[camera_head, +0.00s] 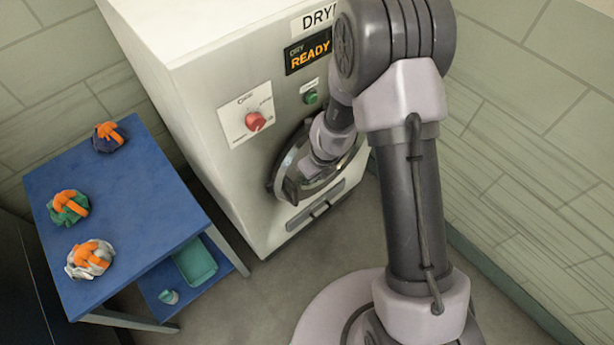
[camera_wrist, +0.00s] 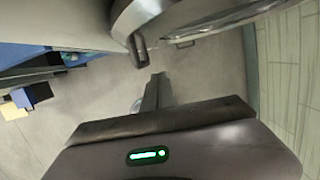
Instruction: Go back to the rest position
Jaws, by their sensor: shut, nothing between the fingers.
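My arm reaches down in front of the white dryer (camera_head: 185,85). My gripper (camera_wrist: 157,78) is shut and empty in the wrist view, pointing up the picture. A dark door handle (camera_wrist: 138,50) sits just beyond its tips, with a small gap visible. In the head view the gripper is in front of the round dryer door (camera_head: 280,170), and my wrist hides part of the door. I cannot tell in the head view whether they touch.
A blue table (camera_head: 150,200) at left bears three bundled bags with orange straps: navy (camera_head: 104,142), green (camera_head: 74,215) and white (camera_head: 78,268). A teal tray (camera_head: 196,262) lies on its lower shelf. A red knob (camera_head: 255,121) and green button (camera_head: 311,97) are on the dryer front.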

